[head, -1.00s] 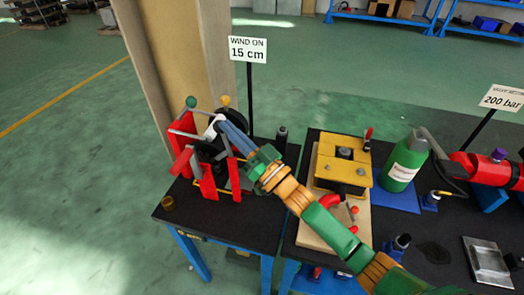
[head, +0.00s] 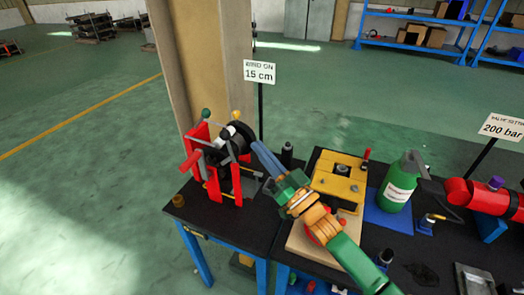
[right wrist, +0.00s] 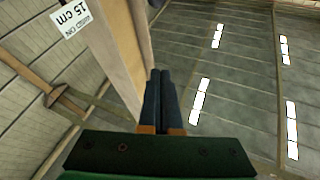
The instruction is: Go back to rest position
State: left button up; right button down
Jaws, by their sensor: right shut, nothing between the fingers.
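My right arm comes in from the lower right in the head view. Its gripper (head: 264,156) is shut and empty, and its blue fingers point up and left toward the red winch stand (head: 197,172) with a black drum and crank. In that view the fingertips appear just right of the drum; I cannot tell the exact gap. In the right wrist view the shut fingers (right wrist: 160,98) point toward a wall and ceiling, with nothing between them. My left gripper does not show.
A "WIND ON 15 cm" sign (head: 260,72) stands behind the winch. A beige pillar (head: 208,70) rises behind. The floor at left is clear.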

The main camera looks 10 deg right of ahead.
jog(key=s+d+f+m+g+h, duration=0.1)
jog(key=s+f+g+h, duration=0.25)
jog(key=f, duration=0.45)
jog(key=s+f+m+g+h, duration=0.15)
jog(key=f+h, duration=0.25)
jog(key=f, duration=0.4)
jog(key=s+d+f+g+h, duration=0.25)
jog(key=s+f+g, duration=0.25)
jog(key=s, duration=0.6)
jog(key=s+d+f+g+h, duration=0.1)
jog(key=s+d+f+g, duration=0.35)
jog(key=s, duration=0.55)
jog(key=s+f+g, duration=0.1)
jog(key=s+f, duration=0.1)
jog(key=f, duration=0.7)
jog(key=s+f+g, duration=0.2)
jog(key=f, duration=0.7)
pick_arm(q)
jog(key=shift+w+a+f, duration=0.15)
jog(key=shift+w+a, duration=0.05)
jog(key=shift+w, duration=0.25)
pick_arm(e)
jog(key=s+d+f, duration=0.1)
jog(key=s+f, duration=0.7)
jog(key=s, duration=0.3)
jog(key=shift+s+d+f+n+g+h, duration=0.2)
jog(key=shift+d+f+n+g+h, duration=0.15)
jog(key=shift+f+n+g, duration=0.1)
